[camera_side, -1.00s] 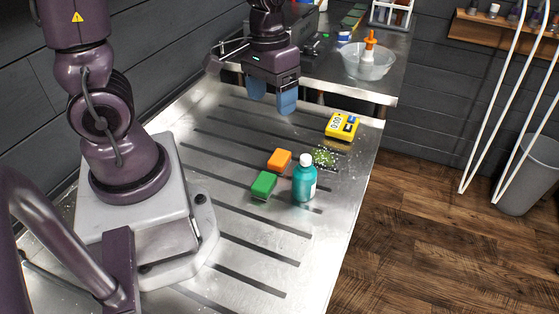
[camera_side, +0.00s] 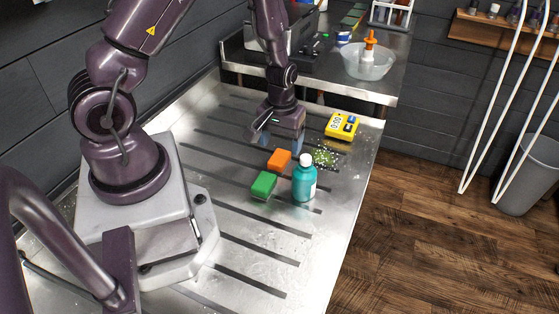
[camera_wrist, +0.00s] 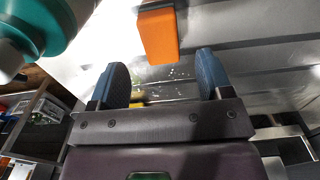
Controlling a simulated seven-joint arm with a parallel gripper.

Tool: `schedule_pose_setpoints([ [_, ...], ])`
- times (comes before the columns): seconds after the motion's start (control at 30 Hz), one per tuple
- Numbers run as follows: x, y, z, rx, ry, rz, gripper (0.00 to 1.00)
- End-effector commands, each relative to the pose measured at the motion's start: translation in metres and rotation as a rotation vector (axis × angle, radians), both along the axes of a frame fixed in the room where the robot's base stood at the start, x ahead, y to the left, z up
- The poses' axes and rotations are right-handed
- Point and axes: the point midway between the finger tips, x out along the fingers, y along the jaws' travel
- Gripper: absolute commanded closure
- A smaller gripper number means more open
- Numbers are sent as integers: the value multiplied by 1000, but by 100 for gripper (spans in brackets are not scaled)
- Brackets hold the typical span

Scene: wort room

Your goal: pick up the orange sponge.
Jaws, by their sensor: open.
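The orange sponge (camera_side: 280,159) lies on the steel table between the green sponge (camera_side: 264,185) and my gripper (camera_side: 282,149). In the wrist view the orange sponge (camera_wrist: 159,35) shows at the top, just beyond the gap between my fingertips. My gripper's blue fingers (camera_wrist: 163,75) are apart, with nothing between them. The fingers point down and are low over the table, close behind the sponge in the side view. Whether they touch the table cannot be told.
A teal bottle with a white cap (camera_side: 304,178) stands right beside the sponges. A yellow meter (camera_side: 342,125) lies farther back, near green-white crumbs (camera_side: 325,157). The table (camera_side: 235,248) is clear at the front. A clear bowl (camera_side: 367,62) stands on the rear counter.

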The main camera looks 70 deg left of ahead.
Motion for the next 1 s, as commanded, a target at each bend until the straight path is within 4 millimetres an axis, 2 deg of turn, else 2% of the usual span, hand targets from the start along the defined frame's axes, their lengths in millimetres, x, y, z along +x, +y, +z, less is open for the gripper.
schedule_pose_setpoints([
  [0.4, -2, 1, -50, -1, 1, -1, 28],
  [0.67, -1, 1, -52, 0, -1, -1, 28],
  [0.77, -1, 1, -52, 0, -1, -1, 46],
  [0.9, -1, 1, -52, 0, -1, -1, 78],
  [1.0, -1, 1, -52, 0, -1, -1, 80],
])
